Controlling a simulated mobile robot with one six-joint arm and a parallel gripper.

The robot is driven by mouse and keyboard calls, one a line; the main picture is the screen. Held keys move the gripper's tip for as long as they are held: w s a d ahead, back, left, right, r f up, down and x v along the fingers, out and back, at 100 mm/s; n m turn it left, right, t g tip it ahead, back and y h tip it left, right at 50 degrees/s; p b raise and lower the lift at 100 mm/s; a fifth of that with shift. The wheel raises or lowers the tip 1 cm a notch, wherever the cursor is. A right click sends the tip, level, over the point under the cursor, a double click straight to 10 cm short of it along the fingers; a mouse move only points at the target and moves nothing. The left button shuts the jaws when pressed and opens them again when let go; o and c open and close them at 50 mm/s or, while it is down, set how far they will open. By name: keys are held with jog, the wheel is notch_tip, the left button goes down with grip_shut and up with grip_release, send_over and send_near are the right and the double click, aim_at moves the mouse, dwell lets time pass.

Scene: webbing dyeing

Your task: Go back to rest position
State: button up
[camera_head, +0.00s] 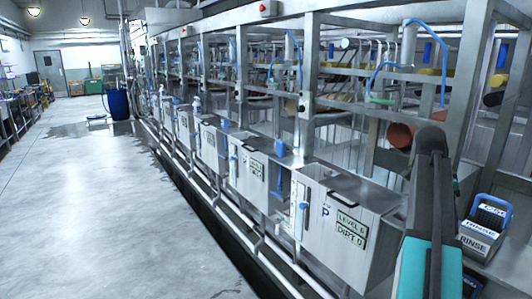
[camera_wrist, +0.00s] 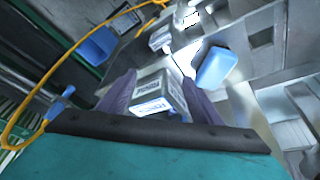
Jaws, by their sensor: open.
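My gripper (camera_wrist: 160,85) is open in the wrist view, its two dark purplish fingers spread above a dark bar and teal body. A grey box with a white label (camera_wrist: 158,95) shows in the gap between the fingers. The fingers do not visibly clamp it, and its distance from them is hard to tell. In the head view my teal and dark arm (camera_head: 431,200) rises at the right. The fingers cannot be made out there.
A grey box labelled RINSE (camera_head: 478,240) with a blue-handled item (camera_head: 491,212) stands right of my arm. A row of steel tanks and frames (camera_head: 340,215) runs along the right. A yellow hose (camera_wrist: 60,62) curves through the wrist view. The grey floor (camera_head: 110,210) is clear at left.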

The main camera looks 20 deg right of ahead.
jog(key=w+a+f+n+g+y, duration=0.1)
jog(key=w+a+f+n, duration=0.1)
jog(key=a+f, duration=0.9)
jog(key=w+a+f+n+g, duration=0.1)
jog(key=w+a+f+n, duration=0.2)
jog(key=a+f, duration=0.8)
jog(key=w+a+f+n+g+y, duration=0.15)
jog(key=a+f, duration=0.35)
jog(key=f, duration=1.2)
jog(key=s+a+f+n+y, duration=0.1)
jog(key=s+a+f+n, duration=1.5)
jog(key=s+a+f, duration=0.8)
jog(key=shift+s+a+f, duration=0.15)
jog(key=shift+a+f, duration=0.4)
jog(key=shift+f, duration=1)
